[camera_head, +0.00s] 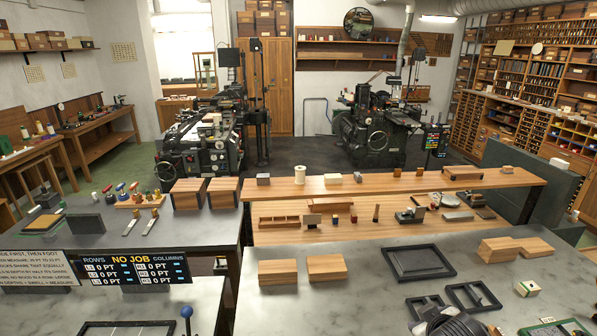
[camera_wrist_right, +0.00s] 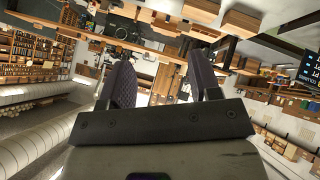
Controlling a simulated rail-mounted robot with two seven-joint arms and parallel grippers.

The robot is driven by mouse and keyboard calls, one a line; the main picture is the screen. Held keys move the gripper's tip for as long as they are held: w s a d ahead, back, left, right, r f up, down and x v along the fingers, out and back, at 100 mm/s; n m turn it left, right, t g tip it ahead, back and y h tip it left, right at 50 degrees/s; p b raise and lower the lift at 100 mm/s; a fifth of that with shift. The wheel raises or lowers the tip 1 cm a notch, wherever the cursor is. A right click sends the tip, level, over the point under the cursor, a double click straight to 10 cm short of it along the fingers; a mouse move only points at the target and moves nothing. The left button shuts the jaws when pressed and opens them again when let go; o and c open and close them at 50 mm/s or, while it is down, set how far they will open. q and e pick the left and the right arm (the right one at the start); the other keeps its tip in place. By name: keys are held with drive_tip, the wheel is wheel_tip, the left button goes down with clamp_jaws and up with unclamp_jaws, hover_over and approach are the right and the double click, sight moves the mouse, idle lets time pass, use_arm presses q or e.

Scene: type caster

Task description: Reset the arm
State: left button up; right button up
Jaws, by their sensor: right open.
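My right gripper (camera_wrist_right: 161,62) shows in the right wrist view. Its two dark fingers stand well apart with nothing between them, so it is open and empty. The wrist view shows the room upside down and tilted, with wooden blocks and benches beyond the fingers.
In the head view, wooden blocks (camera_head: 277,272) and a dark frame (camera_head: 418,262) lie on the near grey bench. A wooden shelf (camera_head: 400,184) stands behind it. A display panel (camera_head: 137,270) is at left. Presses (camera_head: 377,130) stand beyond.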

drive_tip(key=s+a+t+y+p, duration=0.15)
drive_tip(key=s+a+p, duration=0.3)
drive_tip(key=s, duration=0.85)
use_arm(q)
wheel_tip(320, 180, up, 9)
drive_tip(key=p, duration=0.4)
drive_tip(key=shift+r, duration=0.15)
use_arm(e)
drive_tip(key=s+a+f+m+g, duration=0.1)
drive_tip(key=s+f+g, duration=0.2)
drive_tip(key=s, duration=0.9)
drive_tip(key=s+a+f+m+g, duration=0.1)
drive_tip(key=s+f+g, duration=0.2)
drive_tip(key=s+f, duration=0.6)
drive_tip(key=s, duration=0.3)
drive_tip(key=shift+m+g, duration=0.3)
drive_tip(key=shift+g, duration=0.05)
use_arm(q)
drive_tip(key=shift+d, duration=0.15)
use_arm(e)
drive_tip(key=shift+y, duration=0.25)
drive_tip(key=shift+d, duration=0.1)
